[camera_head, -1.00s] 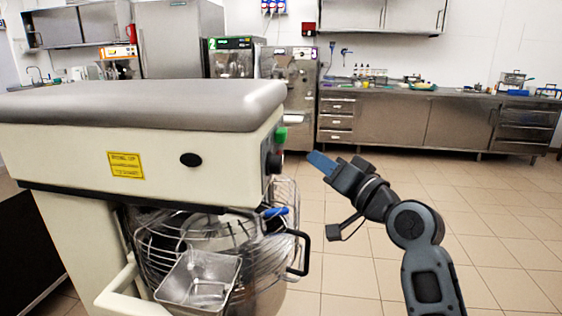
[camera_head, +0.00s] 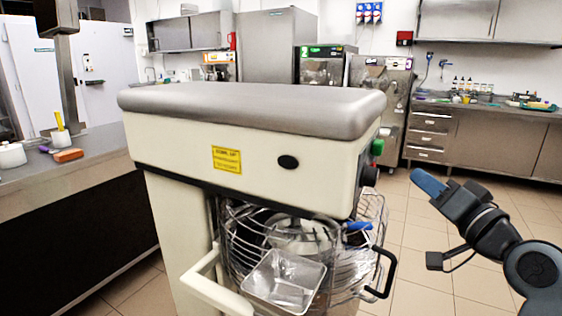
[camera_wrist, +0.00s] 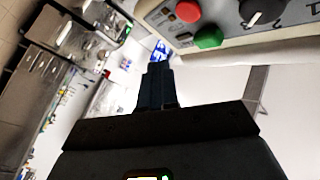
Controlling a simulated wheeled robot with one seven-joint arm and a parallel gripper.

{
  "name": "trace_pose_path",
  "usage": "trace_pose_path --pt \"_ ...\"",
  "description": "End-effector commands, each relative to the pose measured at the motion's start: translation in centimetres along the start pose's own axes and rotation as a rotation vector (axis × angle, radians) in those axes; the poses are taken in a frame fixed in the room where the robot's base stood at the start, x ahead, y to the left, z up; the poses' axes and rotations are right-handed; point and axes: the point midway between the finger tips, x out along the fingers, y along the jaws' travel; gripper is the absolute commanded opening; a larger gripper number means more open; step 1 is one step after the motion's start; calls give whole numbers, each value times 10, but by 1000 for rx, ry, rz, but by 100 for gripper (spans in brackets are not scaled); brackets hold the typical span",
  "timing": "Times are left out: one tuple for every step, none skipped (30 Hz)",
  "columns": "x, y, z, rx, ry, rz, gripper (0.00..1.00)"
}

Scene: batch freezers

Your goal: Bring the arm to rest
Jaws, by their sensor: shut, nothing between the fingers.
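My gripper (camera_head: 428,183) is at the right of the head view, raised to the right of a large cream mixer (camera_head: 190,150) with a grey top. Its blue fingertips are together and hold nothing. They point up and left, toward the mixer's control side, and appear apart from it. In the wrist view the shut fingers (camera_wrist: 156,84) stand in the middle. The mixer's red button (camera_wrist: 187,11), green button (camera_wrist: 208,38) and black knob (camera_wrist: 262,10) show at the upper right there.
The mixer's wire guard (camera_head: 240,235) holds a metal pan (camera_head: 284,280) at its front. A dark-sided counter (camera_head: 90,165) stands at left. Batch freezers (camera_head: 385,80) and steel cabinets (camera_head: 490,138) line the back wall. Tiled floor (camera_head: 420,270) is free between mixer and cabinets.

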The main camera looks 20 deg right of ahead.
Motion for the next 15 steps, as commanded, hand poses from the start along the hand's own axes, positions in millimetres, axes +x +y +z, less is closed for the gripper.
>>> trace_pose_path --pt "0 0 1 0 -1 1 0" --pt "-1 1 2 -1 -2 3 0" --pt "-3 2 6 -3 -4 8 0" --pt "-6 4 10 -6 -7 14 0" --pt "-9 6 16 -9 -11 23 0" --pt "-15 8 25 -16 -18 36 0" --pt "-21 11 34 -23 -23 48 0" --pt "-27 14 43 -30 -31 62 0" --pt "-37 17 57 -43 -41 81 0" --pt "-46 20 68 -53 -49 95 0" --pt "-55 22 78 -66 -57 110 0" --pt "-68 25 91 -83 -68 129 0" --pt "-77 27 101 -96 -76 141 0" --pt "-86 28 110 -110 -85 153 0" --pt "-99 29 121 -128 -95 167 0"
